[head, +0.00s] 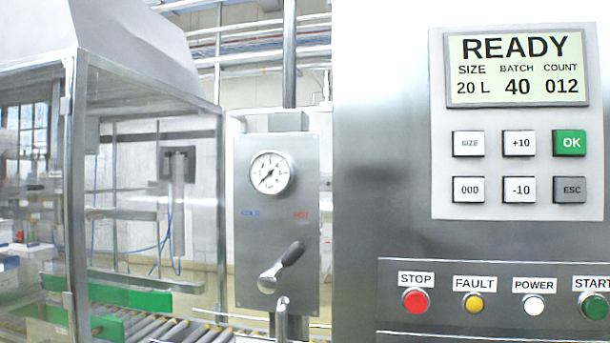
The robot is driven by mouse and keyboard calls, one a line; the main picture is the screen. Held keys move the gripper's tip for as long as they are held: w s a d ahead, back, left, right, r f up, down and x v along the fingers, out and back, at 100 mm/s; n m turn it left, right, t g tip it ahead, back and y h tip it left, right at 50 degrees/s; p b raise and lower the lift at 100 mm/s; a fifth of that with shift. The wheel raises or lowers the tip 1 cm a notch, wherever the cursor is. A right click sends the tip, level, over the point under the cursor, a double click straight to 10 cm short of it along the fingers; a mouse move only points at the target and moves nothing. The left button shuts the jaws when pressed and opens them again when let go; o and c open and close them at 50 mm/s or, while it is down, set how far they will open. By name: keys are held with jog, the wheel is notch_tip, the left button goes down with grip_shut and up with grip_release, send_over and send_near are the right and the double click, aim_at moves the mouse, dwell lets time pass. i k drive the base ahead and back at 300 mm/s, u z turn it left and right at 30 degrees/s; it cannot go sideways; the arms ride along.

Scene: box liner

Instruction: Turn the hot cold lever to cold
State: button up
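The hot cold lever (282,267) sits low on a grey metal panel (250,180) near the middle of the head view. Its metal hub is at the lower left and its dark grip slants up to the right, toward the red label (301,215). A blue label (250,213), probably the cold mark, is on the panel's upper left; both labels are too blurred to read surely. A round white gauge (271,173) is above them. My gripper is not in view.
A control cabinet (385,170) with a READY display (518,66), grey keys, a green OK key (569,143) and a red STOP button (415,301) fills the right. A clear-walled enclosure (140,190) over a roller conveyor (180,330) stands left. A metal pipe (281,315) rises below the lever.

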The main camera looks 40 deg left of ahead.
aim_at(269, 281)
jog(key=u, duration=1.4)
jog(key=k, duration=0.9)
jog(key=u, duration=0.6)
jog(key=i, duration=1.1)
jog(key=z, duration=0.75)
